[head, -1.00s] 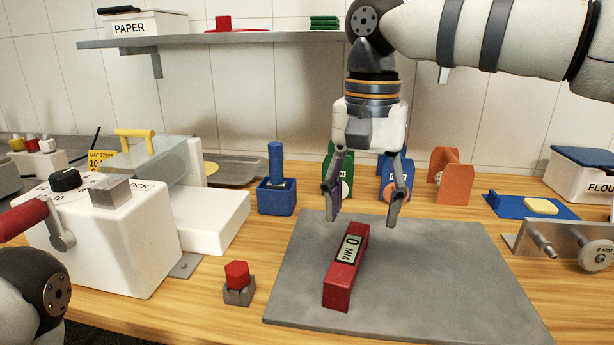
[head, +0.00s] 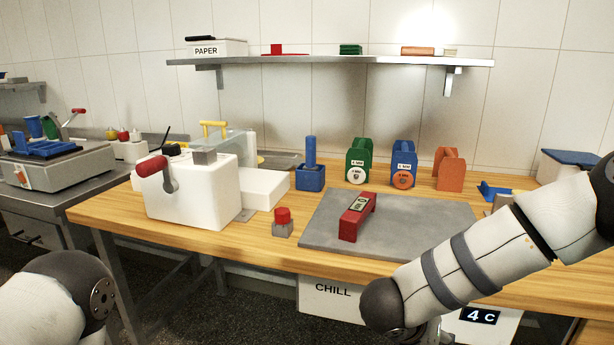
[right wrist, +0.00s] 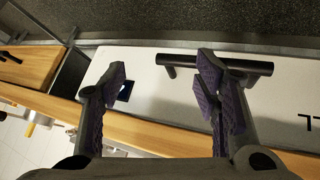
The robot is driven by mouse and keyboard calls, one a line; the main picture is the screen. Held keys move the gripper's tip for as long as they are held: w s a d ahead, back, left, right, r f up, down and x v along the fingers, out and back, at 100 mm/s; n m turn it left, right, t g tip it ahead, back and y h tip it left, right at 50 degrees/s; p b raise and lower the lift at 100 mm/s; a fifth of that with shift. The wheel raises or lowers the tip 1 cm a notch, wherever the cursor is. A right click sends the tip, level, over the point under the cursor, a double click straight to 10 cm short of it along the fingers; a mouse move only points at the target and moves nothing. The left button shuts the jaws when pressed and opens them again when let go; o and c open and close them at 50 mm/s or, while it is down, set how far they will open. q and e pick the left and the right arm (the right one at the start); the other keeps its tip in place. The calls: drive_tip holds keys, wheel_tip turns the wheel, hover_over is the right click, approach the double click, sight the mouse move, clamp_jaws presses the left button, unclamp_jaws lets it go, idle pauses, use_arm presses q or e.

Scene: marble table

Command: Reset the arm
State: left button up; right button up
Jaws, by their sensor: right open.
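My right arm (head: 480,260) comes in from the right in the head view and bends down in front of the table. Its gripper is hidden there below the elbow. In the right wrist view my right gripper (right wrist: 165,95) is open, with nothing between its purple-padded fingers. A white drawer front with a black bar handle (right wrist: 215,66) lies beyond the fingers; I cannot tell the distance. My left arm (head: 65,300) shows only as a rounded link at the lower left, and its gripper is out of view. The red 0 MM block (head: 350,225) rests on the grey mat (head: 420,230).
The wooden table (head: 265,247) has a white machine with a red-handled crank (head: 192,195) at left. Blue, green and orange holders (head: 450,170) stand along the back.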

drive_tip(key=s+f+n+g+y, duration=0.1)
drive_tip(key=s+f+n+y, duration=0.4)
drive_tip(key=s+f, duration=1.3)
use_arm(q)
drive_tip(key=shift+s, duration=0.4)
use_arm(e)
drive_tip(key=s+d+r+g+y, duration=0.1)
drive_tip(key=s+g, duration=0.4)
drive_tip(key=s, duration=1.6)
drive_tip(key=shift+s+d+r+g, duration=0.2)
drive_tip(key=shift+s+g, duration=0.05)
drive_tip(key=shift+g, duration=0.15)
drive_tip(key=shift+w, duration=0.1)
